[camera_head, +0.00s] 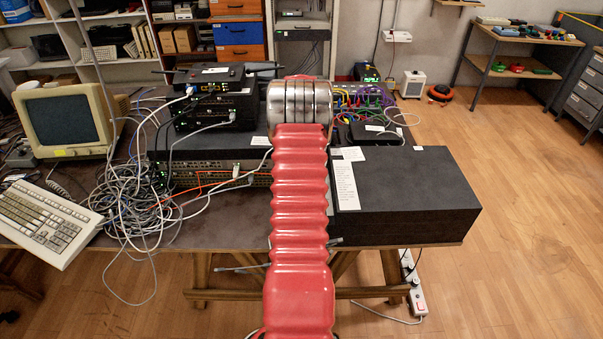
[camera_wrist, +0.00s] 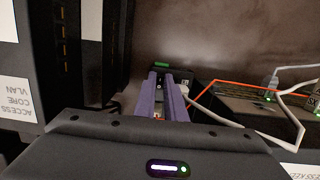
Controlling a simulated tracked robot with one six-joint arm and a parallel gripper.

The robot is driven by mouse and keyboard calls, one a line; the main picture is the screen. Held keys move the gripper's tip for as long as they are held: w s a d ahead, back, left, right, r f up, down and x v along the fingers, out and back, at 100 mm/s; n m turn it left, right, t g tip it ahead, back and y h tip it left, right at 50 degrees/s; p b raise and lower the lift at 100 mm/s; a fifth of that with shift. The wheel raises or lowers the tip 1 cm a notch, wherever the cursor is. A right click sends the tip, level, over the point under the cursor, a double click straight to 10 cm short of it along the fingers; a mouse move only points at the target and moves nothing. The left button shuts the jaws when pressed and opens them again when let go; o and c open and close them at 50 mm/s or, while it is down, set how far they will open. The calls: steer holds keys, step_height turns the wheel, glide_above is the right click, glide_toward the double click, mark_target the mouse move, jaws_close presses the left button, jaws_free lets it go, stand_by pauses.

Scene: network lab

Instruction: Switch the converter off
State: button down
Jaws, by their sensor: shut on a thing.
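In the wrist view, the two purple fingers of my gripper (camera_wrist: 163,84) reach forward to a small dark box (camera_wrist: 184,75) with a green strip on its far edge, which looks like the converter. The fingers are close together and shut at this box; the exact contact is hidden between them. A small red spot shows between the fingers nearer to me. I cannot make out the switch or its position. In the head view my red arm hides the gripper and the converter.
Network boxes (camera_head: 215,152) with tangled cables (camera_head: 135,195) stand left of my arm. A black case (camera_head: 405,195) stands to the right. In the wrist view, a dark labelled unit (camera_wrist: 22,60) rises at left and a cabled device (camera_wrist: 235,103) lies at right.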

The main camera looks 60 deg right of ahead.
steer(key=shift+w+d+r+g+y, duration=0.1)
steer(key=shift+w+g+y, duration=0.25)
steer(key=shift+y, duration=0.25)
steer(key=c, duration=2.1)
jaws_free()
steer(key=shift+s, duration=0.1)
steer(key=v, duration=1.3)
steer(key=shift+r, duration=0.3)
steer(key=shift+d, duration=0.15)
